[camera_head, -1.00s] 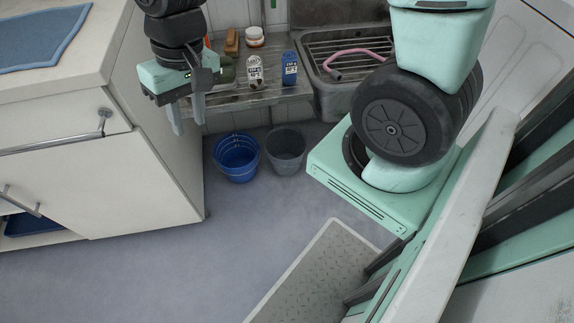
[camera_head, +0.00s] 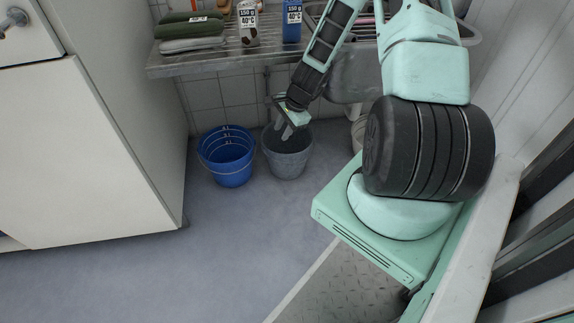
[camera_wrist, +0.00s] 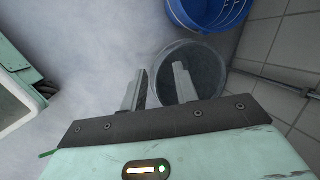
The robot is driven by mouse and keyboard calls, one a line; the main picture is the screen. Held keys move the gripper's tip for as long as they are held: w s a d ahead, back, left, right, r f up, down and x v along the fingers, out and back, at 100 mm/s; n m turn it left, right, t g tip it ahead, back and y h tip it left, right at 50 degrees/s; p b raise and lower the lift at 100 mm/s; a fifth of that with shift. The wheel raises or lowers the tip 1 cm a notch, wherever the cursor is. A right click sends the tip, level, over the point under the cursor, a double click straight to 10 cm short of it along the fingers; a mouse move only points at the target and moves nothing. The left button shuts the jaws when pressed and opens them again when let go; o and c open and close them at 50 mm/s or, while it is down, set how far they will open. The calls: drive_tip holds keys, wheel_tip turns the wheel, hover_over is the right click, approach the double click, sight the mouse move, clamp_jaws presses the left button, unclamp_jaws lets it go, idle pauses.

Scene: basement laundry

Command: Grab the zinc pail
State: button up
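The zinc pail (camera_head: 288,164) is a grey, round, open-topped pail. It stands upright on the floor under the slatted shelf, close to the tiled wall. My gripper (camera_head: 284,131) is over the pail's mouth in the head view. In the wrist view the open fingers of my gripper (camera_wrist: 159,70) lie either side of the near rim of the zinc pail (camera_wrist: 207,72). One finger appears over the inside, the other outside. I cannot tell whether either finger touches the wall.
A blue bucket (camera_head: 228,161) stands just left of the pail. A pale container (camera_head: 358,132) is partly hidden behind my arm on the right. The slatted shelf (camera_head: 215,62) overhangs behind. A white cabinet (camera_head: 85,150) bounds the left; the floor in front is clear.

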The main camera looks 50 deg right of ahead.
drive_tip(key=s+d+f+m+t, duration=0.1)
drive_tip(key=s+d+f+m, duration=0.1)
drive_tip(key=d+f+m, duration=0.5)
drive_tip(key=b, duration=0.4)
hover_over(286, 162)
drive_tip(key=s+d, duration=0.1)
drive_tip(key=s, duration=0.1)
drive_tip(key=shift+m, duration=0.4)
drive_tip(key=f, duration=0.7)
drive_tip(key=shift+s+d+f, duration=0.15)
drive_tip(key=shift+d+f, duration=0.05)
drive_tip(key=shift+f, duration=0.2)
drive_tip(key=b+x, duration=0.4)
drive_tip(key=x, duration=0.1)
drive_tip(key=shift+a, duration=0.25)
clamp_jaws()
drive_tip(key=shift+r, duration=0.1)
